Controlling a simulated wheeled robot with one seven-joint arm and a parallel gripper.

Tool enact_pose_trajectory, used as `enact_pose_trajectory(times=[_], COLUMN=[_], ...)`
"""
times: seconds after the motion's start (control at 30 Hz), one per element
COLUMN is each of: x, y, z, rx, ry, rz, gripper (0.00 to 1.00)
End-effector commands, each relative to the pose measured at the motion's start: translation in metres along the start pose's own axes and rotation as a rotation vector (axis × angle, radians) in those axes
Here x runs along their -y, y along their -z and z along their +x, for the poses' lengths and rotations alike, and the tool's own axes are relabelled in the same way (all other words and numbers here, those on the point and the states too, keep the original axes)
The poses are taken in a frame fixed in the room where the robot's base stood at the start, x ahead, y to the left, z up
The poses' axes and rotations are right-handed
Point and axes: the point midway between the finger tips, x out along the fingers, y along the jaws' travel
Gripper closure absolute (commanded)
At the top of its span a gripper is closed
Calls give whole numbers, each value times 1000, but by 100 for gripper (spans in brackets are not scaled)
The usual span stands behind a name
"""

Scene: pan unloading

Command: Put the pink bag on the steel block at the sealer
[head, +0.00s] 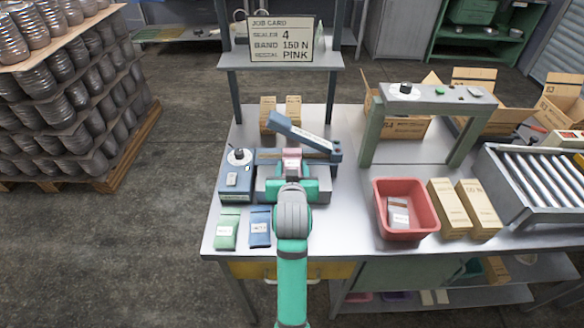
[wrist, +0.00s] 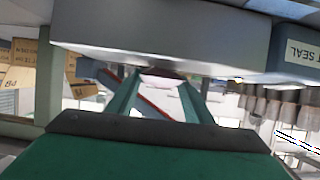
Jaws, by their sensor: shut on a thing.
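The pink bag (head: 292,154) shows just past my gripper (head: 291,173) in the head view, over the sealer. My gripper is shut on the bag. In the wrist view the bag's pale pink end (wrist: 160,82) shows between the two fingers. The grey steel block (head: 266,187) of the sealer lies below and around my gripper. My wrist hides much of it, and I cannot tell whether the bag touches it. The sealer's blue arm (head: 302,137) is raised at a slant behind the bag.
A blue control box (head: 237,178) stands left of the block. A green bag (head: 227,230) and a blue bag (head: 260,228) lie at the front. A red bin (head: 407,227) holds a bag, with cartons (head: 449,206) beside it. A job card (head: 281,39) reads "PINK".

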Motion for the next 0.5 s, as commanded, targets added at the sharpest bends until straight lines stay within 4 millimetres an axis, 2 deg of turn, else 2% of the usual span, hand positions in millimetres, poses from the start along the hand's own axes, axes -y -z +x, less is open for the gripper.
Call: enact_pose_trajectory(times=[0.17,0.2,0.27,0.5], x=[0,0,0,0], y=[-5,-5,-5,-5], z=[2,2,2,2], rx=[1,1,1,1], ry=[0,0,0,0], rz=[0,0,0,0], gripper=[78,49,35,35])
